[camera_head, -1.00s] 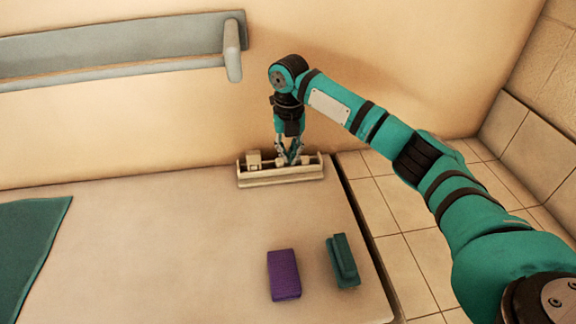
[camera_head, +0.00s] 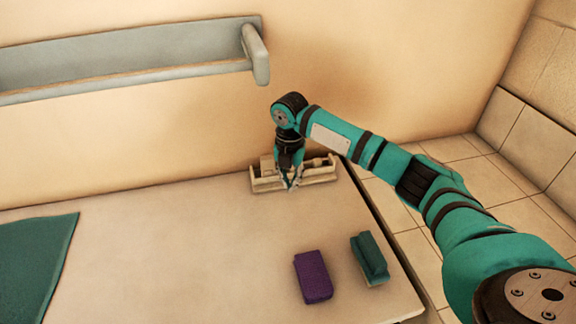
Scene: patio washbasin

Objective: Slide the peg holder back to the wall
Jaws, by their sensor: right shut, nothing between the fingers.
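The peg holder (camera_head: 321,176) is a long cream tray-like box at the back right of the counter, close to the wall. Small pale items show inside it, partly hidden by my arm. Whether a gap is left between holder and wall is hard to see. My left gripper is not in view.
A purple block (camera_head: 313,277) and a teal brush-like block (camera_head: 370,259) lie on the counter (camera_head: 180,260) at the front right. A green cloth (camera_head: 35,255) lies at the left. A grey shelf (camera_head: 130,65) juts from the wall above. The counter's middle is clear.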

